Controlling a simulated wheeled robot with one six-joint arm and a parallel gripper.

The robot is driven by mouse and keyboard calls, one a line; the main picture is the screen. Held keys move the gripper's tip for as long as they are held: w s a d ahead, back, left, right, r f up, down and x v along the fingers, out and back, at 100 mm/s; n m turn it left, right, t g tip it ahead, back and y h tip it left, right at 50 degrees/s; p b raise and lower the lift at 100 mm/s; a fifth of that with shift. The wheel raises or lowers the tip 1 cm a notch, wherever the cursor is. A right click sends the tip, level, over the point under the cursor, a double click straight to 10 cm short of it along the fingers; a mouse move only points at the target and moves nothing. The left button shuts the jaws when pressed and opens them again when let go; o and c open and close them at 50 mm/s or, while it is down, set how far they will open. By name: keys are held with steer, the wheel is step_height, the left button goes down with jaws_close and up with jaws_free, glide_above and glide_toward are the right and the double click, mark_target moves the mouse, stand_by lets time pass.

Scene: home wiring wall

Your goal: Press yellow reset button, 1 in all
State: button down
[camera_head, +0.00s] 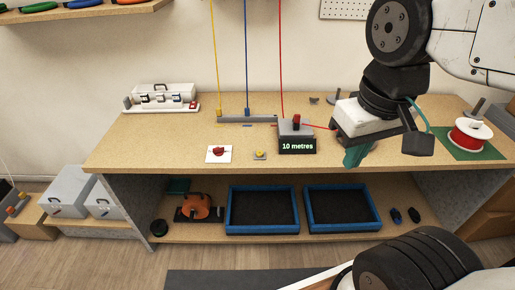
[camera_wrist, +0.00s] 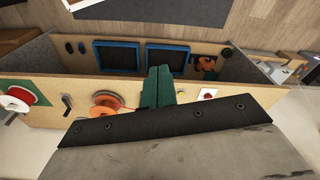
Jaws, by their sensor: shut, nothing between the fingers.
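The yellow reset button (camera_head: 260,153) is a small yellow cap on a grey plate near the front edge of the workbench, in the head view. My gripper (camera_head: 355,156) has green fingers, which are shut and empty. It hangs over the right part of the bench, to the right of the button and apart from it. The wrist view shows the green fingers (camera_wrist: 157,88) together.
A red knob on a white plate (camera_head: 219,153) sits left of the button. A box labelled "10 metres" (camera_head: 297,145) stands close on its right. Yellow, blue and red wires hang behind. A red-and-white spool (camera_head: 468,135) is at the right. Blue trays (camera_head: 263,229) lie below.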

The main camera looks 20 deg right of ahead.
steer(key=w+d+f+n+t+h, duration=0.1)
steer(key=w+d, duration=0.1)
steer(key=w, duration=0.6)
steer(key=w+d+f+n+t+h, duration=0.1)
steer(key=w+d+f+n+t, duration=0.15)
steer(key=w, duration=0.45)
steer(key=n+t+y, duration=0.4)
steer(key=n+y, duration=0.2)
steer(key=n, duration=0.4)
glide_above(262, 154)
step_height(262, 154, down, 16)
steer(key=shift+r+g, duration=0.1)
steer(key=shift+g, duration=0.15)
steer(key=shift+f, duration=4.4)
steer(key=shift+f, duration=0.4)
